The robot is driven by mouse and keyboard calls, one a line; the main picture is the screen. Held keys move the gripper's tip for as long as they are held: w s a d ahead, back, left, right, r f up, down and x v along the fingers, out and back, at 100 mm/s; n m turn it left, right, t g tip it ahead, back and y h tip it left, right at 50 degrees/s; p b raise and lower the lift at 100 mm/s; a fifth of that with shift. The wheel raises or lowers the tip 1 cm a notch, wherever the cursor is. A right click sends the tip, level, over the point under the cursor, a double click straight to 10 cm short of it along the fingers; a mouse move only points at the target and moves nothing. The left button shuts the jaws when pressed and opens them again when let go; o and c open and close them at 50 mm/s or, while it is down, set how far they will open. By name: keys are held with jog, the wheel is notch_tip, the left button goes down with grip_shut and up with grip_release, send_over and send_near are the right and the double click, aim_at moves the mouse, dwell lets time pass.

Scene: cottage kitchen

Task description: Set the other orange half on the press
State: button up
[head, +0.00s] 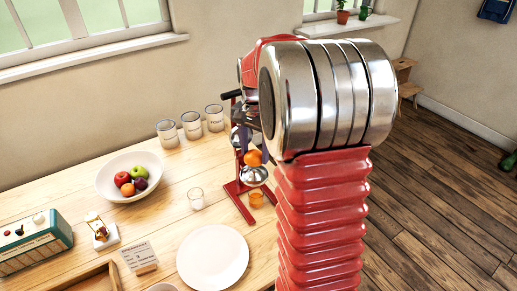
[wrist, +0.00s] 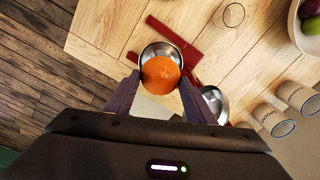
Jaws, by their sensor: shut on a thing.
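The orange half (head: 253,157) is held in my gripper (wrist: 160,80), with one finger on each side of it. In the wrist view the orange half (wrist: 160,72) shows its rounded peel and overlaps the metal cup (wrist: 152,49) of the press. In the head view it is right over that cup (head: 254,175); I cannot tell whether it touches. The red press (head: 236,211) stands on the table, its upper metal cup (wrist: 215,100) swung off to the side. My arm hides part of the press and most of the gripper in the head view.
A glass with orange juice (head: 257,198) stands by the press and an empty glass (head: 196,198) to its left. A white plate (head: 213,257), fruit bowl (head: 108,184), card (head: 140,254), radio (head: 33,243) and canisters (head: 191,125) share the table.

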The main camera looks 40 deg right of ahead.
jog(key=shift+f, duration=0.1)
jog(key=shift+f, duration=2.85)
jog(key=shift+f, duration=0.3)
jog(key=shift+r, duration=0.85)
dwell(2.7)
jog(key=shift+a+f, duration=0.1)
jog(key=shift+f, duration=0.25)
dwell(0.9)
